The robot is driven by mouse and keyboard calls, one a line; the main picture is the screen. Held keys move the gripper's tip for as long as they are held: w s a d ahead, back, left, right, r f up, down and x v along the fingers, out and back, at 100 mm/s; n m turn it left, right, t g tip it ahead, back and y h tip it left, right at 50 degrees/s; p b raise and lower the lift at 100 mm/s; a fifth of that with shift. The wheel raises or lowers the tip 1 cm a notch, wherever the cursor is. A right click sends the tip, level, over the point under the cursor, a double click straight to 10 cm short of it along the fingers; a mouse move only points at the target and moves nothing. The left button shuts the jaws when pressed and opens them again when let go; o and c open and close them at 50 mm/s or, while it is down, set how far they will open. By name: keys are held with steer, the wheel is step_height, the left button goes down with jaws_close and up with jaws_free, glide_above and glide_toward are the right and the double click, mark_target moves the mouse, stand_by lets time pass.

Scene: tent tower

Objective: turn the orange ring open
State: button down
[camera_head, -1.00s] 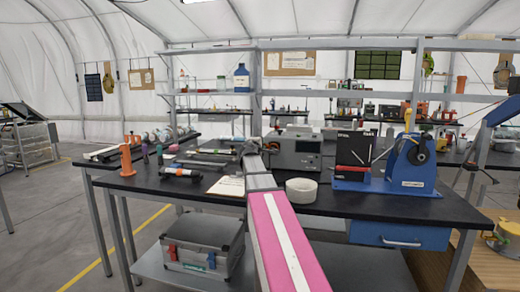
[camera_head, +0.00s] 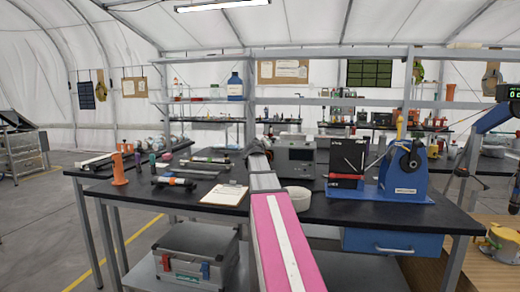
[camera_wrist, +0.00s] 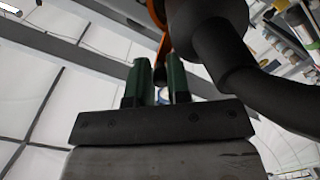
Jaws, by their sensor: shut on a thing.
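The wrist view shows an orange ring (camera_wrist: 156,10), cut off by the top edge, with a narrow orange strip running down from it. My gripper (camera_wrist: 158,64) has two green fingers on either side of the strip's lower end and appears shut on it. A thick black curved pipe (camera_wrist: 225,45) lies just right of the ring and hides part of it. In the head view my pink-and-white arm reaches forward over the bench, but the gripper's end and the ring cannot be made out there.
The black bench (camera_head: 300,211) carries a clipboard (camera_head: 224,195), a white roll (camera_head: 297,198), a grey instrument box (camera_head: 297,157), a blue machine (camera_head: 403,172) and an orange stand (camera_head: 119,168). A grey case (camera_head: 196,253) sits on the shelf below. Floor is clear at the left.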

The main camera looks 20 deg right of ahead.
steer(key=shift+s+d+m, duration=0.25)
steer(key=shift+d+m, duration=0.05)
steer(key=shift+m, duration=0.35)
steer(key=shift+s+d+m, duration=0.25)
steer(key=shift+d+m, duration=0.05)
steer(key=shift+m, duration=0.35)
steer(key=c, duration=1.1)
jaws_free()
steer(key=v, duration=1)
steer(key=shift+s+r, duration=0.15)
steer(key=shift+s, duration=0.2)
steer(key=shift+a, duration=0.15)
